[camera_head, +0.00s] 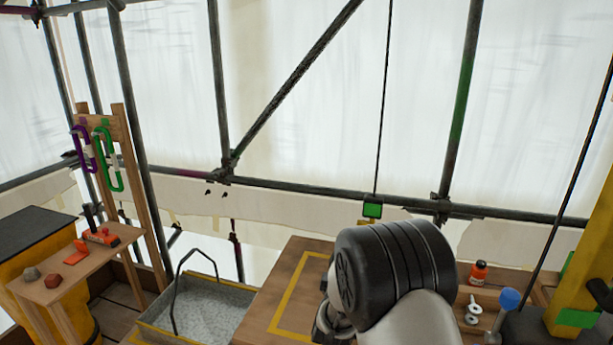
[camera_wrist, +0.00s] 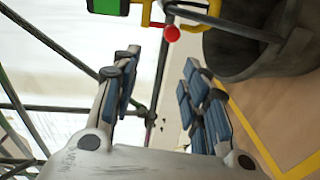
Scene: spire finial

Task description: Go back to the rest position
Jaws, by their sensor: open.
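My gripper (camera_wrist: 162,58) shows in the wrist view with its two blue-padded fingers apart and nothing between them. In the head view my dark, rounded arm joint stands over the wooden table (camera_head: 283,290) and hides most of the gripper. A dark, hollow round object (camera_wrist: 235,58) is at the upper right, above a surface with a yellow line. No rest position is marked.
A green box (camera_head: 372,209) hangs on a cable behind my arm. A grey metal tray (camera_head: 205,305) is left of the table. A wooden shelf (camera_head: 75,270) holds small parts, with carabiners (camera_head: 108,158) above. An orange bottle (camera_head: 479,271) and blue-topped tool (camera_head: 509,299) are at right.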

